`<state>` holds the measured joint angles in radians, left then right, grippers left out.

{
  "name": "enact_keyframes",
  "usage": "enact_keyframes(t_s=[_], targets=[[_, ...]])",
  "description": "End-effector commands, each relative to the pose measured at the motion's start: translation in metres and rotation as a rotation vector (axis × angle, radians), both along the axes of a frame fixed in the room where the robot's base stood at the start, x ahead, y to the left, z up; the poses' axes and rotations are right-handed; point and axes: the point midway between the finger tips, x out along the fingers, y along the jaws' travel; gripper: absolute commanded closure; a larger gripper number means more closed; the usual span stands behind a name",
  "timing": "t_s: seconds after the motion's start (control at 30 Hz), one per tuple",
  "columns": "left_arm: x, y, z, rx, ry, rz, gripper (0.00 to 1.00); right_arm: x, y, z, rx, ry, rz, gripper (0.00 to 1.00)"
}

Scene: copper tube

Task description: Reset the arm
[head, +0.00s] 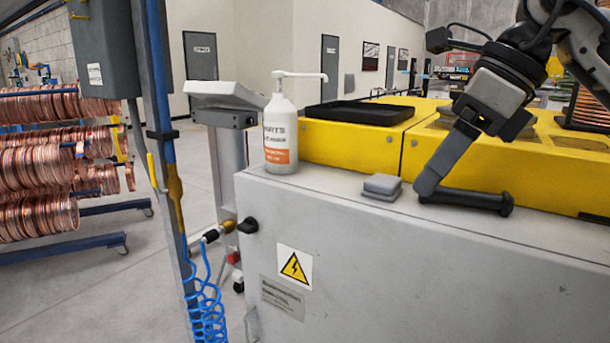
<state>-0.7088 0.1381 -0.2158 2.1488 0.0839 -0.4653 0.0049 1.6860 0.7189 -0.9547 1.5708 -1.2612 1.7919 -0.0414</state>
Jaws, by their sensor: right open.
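My right arm comes in from the top right, bent, with its dark wrist and grey gripper body pointing down over the cabinet. The right gripper (484,120) is open, above the cabinet's back edge near the yellow housing. A dark grey L-shaped bar (449,158) stands just below and in front of it, with its short leg running right along the cabinet top to a round knob. I cannot tell whether the gripper touches this bar. My left arm and gripper are not in view.
A white pump bottle (280,135) and a small grey block (381,187) stand on the grey cabinet (400,265). A black tray (360,111) lies on the yellow housing (350,146). A blue-grey post (163,120) and copper coils (40,165) are at left.

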Motion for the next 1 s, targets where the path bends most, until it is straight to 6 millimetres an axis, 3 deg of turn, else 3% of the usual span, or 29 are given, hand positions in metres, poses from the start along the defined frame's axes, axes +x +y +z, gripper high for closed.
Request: enact_keyframes(t_s=[0.17, 0.37, 0.5, 0.6, 0.73, 0.83, 0.93, 1.0], targets=[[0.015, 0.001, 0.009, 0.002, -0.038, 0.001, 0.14, -0.007, 0.044, -0.031, 0.174, 0.098, 0.082, 0.19], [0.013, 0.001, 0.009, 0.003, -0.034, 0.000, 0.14, -0.025, 0.099, -0.059, 0.459, 0.264, 0.148, 0.19], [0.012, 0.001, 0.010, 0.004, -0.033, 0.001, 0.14, -0.044, 0.140, -0.071, 0.784, 0.472, 0.139, 0.19], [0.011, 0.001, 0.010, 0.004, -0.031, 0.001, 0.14, -0.051, 0.157, -0.072, 1.059, 0.658, 0.065, 0.19], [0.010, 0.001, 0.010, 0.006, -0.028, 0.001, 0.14, -0.042, 0.158, -0.079, 1.399, 0.908, -0.128, 0.19], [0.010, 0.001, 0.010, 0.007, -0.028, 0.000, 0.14, -0.025, 0.145, -0.098, 1.632, 1.102, -0.348, 0.19], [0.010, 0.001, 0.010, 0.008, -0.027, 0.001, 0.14, -0.008, 0.123, -0.134, 1.829, 1.287, -0.627, 0.19], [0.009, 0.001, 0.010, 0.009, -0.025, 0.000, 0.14, -0.001, 0.105, -0.171, 1.939, 1.412, -0.859, 0.19]])
